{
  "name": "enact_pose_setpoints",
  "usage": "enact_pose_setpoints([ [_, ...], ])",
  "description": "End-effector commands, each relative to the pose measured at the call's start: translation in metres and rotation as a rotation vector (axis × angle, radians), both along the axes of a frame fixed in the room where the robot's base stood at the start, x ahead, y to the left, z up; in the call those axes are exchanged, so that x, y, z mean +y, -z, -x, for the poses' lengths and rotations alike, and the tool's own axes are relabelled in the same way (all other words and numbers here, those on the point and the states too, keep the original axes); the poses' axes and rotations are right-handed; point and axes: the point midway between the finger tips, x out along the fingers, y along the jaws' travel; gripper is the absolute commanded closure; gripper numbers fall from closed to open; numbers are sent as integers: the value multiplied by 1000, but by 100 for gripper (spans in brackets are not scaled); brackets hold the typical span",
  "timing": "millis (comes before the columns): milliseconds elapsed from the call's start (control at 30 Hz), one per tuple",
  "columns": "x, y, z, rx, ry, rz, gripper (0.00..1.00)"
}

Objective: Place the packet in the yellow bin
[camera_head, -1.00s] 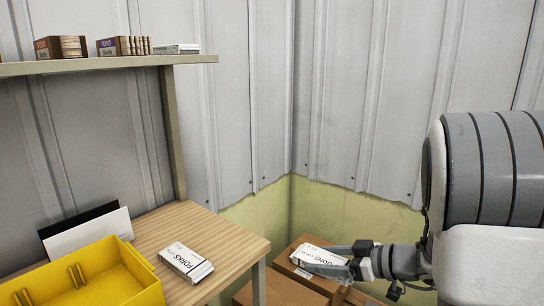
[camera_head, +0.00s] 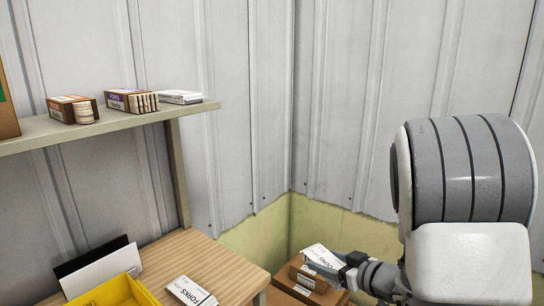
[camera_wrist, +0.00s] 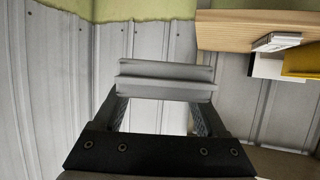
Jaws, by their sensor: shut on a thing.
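A white packet (camera_head: 322,256) with dark print is in my gripper (camera_head: 338,266) at the lower middle of the head view. My gripper is shut on it and holds it tilted, in front of the brown cartons in the picture. The yellow bin (camera_head: 118,293) stands on the wooden table at the lower left, mostly cut off by the frame. It also shows at the right edge of the wrist view (camera_wrist: 301,61). My gripper is well to the right of the bin.
Another white packet (camera_head: 190,291), marked FORKS, lies on the wooden table (camera_head: 215,262) right of the bin. Brown cartons (camera_head: 306,277) stand low in the corner. A shelf (camera_head: 110,127) with several small boxes overhangs the table. Metal walls close the back.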

Motion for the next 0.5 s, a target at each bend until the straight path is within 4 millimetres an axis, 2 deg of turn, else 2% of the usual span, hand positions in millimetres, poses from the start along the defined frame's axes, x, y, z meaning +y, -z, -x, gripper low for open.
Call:
enact_pose_setpoints([
  [33,1,-25,0,-1,30,-2,80],
  [200,-1,-62,3,0,142,-2,80],
  [333,-4,-80,6,0,205,-2,80],
  [500,-6,-90,9,1,254,-1,80],
])
